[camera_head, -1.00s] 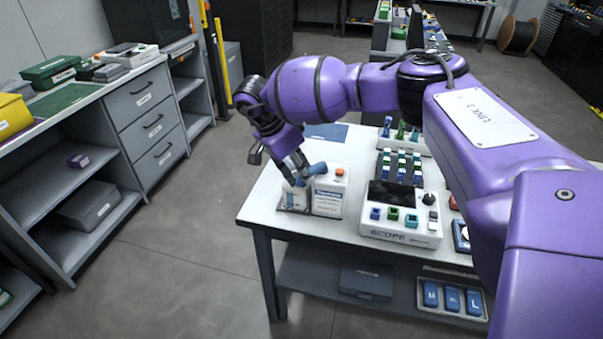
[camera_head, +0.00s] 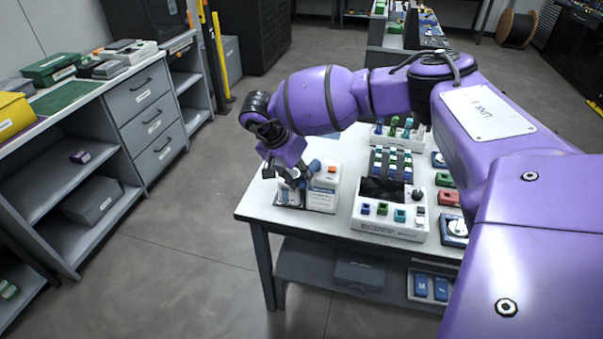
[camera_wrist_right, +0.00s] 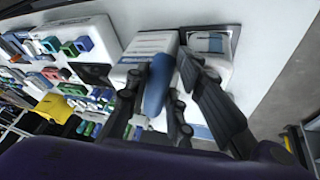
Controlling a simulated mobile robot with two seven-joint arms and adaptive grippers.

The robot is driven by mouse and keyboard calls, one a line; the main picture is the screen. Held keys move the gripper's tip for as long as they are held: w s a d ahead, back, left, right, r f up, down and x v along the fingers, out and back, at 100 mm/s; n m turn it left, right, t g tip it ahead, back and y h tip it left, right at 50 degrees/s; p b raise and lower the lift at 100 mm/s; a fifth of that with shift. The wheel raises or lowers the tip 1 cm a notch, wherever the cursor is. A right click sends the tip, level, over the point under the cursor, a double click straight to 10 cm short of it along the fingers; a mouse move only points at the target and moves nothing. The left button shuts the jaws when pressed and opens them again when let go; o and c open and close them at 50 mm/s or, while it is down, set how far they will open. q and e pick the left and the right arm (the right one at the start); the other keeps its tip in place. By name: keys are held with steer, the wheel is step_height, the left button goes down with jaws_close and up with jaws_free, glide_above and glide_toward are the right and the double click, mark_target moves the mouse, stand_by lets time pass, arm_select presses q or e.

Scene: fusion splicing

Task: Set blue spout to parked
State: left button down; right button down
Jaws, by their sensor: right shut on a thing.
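The white dispenser unit (camera_head: 323,198) stands at the left end of the white table, with a label on its front and an orange button on top. The blue spout (camera_head: 315,166) sits at its top, partly hidden by my right gripper (camera_head: 292,182). In the right wrist view the blue spout (camera_wrist_right: 157,88) lies between the dark fingers of my right gripper (camera_wrist_right: 163,68), which is shut on it. The fingers hide part of the spout and any parked marking. My left gripper is not in view.
The scope box (camera_head: 392,212) with coloured keys stands right of the dispenser. Racks of coloured pieces (camera_head: 393,165) are behind it. My right arm hides the table's right part. A grey shelving unit (camera_head: 100,150) stands left, across clear floor.

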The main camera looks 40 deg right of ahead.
steer(key=c, duration=1.5)
jaws_free()
steer(key=shift+c, duration=0.2)
steer(key=shift+r, duration=0.1)
steer(key=v, duration=1.1)
steer(key=shift+r, duration=0.35)
steer(key=shift+a, duration=0.15)
steer(key=shift+c, duration=0.5)
